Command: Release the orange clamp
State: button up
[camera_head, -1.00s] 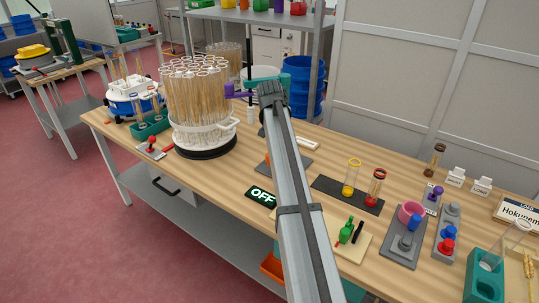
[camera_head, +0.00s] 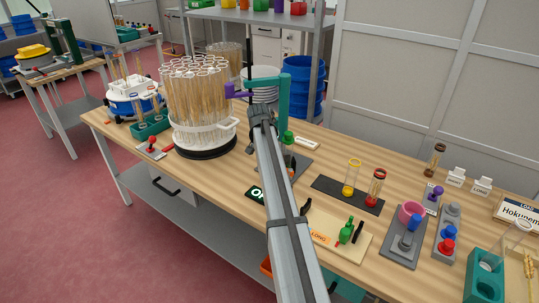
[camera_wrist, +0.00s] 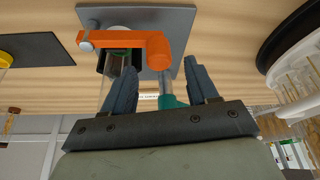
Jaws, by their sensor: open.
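The orange clamp (camera_wrist: 125,47) shows in the wrist view as a bar with a rounded end, just beyond my open fingers, with a small bolt at its other end. My gripper (camera_wrist: 160,68) is open, its two dark fingers apart, with nothing held between them. A clear tube with green at its end (camera_wrist: 114,62) lies beside the clamp bar. In the head view my gripper (camera_head: 262,112) is beside a teal post (camera_head: 285,95), and my arm hides the clamp there. I cannot tell whether a finger touches the clamp.
A grey plate (camera_wrist: 178,20) lies beyond the clamp. A teal arm with a purple piece (camera_head: 238,91) reaches from the post toward the round rack of wheat tubes (camera_head: 195,135), close left of my gripper. A dark mat (camera_head: 330,190) with yellow and red-ringed tubes lies to the right.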

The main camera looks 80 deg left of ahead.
jog(key=shift+x, duration=1.8)
grip_shut()
